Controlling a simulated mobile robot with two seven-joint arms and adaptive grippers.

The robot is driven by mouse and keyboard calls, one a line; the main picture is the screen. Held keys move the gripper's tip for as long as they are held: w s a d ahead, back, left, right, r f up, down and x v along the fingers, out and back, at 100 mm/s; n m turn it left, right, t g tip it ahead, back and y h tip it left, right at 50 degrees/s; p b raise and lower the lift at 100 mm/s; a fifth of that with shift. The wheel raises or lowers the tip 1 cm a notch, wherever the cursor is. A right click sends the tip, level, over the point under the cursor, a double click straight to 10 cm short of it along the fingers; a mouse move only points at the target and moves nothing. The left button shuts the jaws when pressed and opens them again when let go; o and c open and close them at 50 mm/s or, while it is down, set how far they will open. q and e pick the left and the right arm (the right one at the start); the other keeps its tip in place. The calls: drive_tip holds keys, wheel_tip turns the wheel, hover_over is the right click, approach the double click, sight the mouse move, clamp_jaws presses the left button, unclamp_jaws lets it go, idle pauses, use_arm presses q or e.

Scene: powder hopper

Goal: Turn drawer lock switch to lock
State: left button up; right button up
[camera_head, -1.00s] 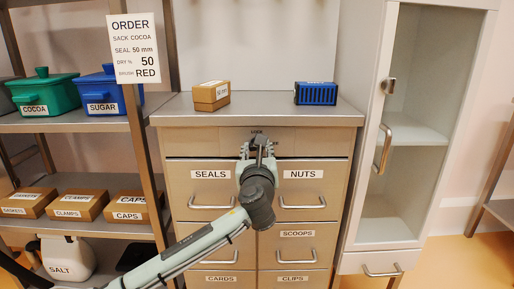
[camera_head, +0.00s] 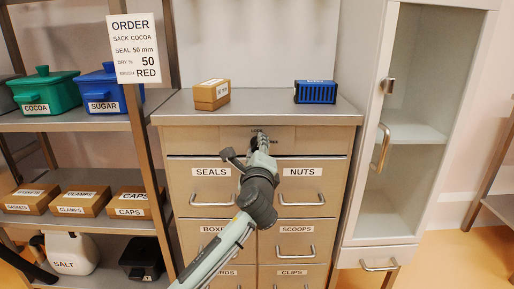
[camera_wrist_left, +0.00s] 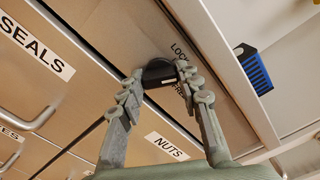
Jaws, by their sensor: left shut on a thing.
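The drawer lock switch (camera_wrist_left: 158,70) is a dark knob on the front panel (camera_head: 206,139) of the drawer cabinet, just below the worktop. My left gripper (camera_wrist_left: 164,80) is shut on it, with one finger on each side. In the head view the left gripper (camera_head: 261,142) reaches up to the panel and hides most of the switch. The wrist view shows the printed word LOCK beside the switch and a second, partly covered label below it. I cannot read the switch's exact position. My right gripper is in neither view.
SEALS and NUTS drawers (camera_head: 302,185) with bar handles lie just below the panel. A small cardboard box (camera_head: 211,95) and a blue slotted block (camera_head: 316,92) stand on the worktop (camera_head: 262,108). A shelf rack is at left, a glass-door cabinet (camera_head: 410,130) at right.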

use_arm(q)
drive_tip(key=shift+n, duration=2.8)
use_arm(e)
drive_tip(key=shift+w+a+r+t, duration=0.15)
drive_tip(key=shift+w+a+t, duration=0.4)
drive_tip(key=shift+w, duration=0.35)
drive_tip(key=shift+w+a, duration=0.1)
use_arm(q)
drive_tip(key=o, duration=1.2)
drive_tip(key=shift+c, duration=0.2)
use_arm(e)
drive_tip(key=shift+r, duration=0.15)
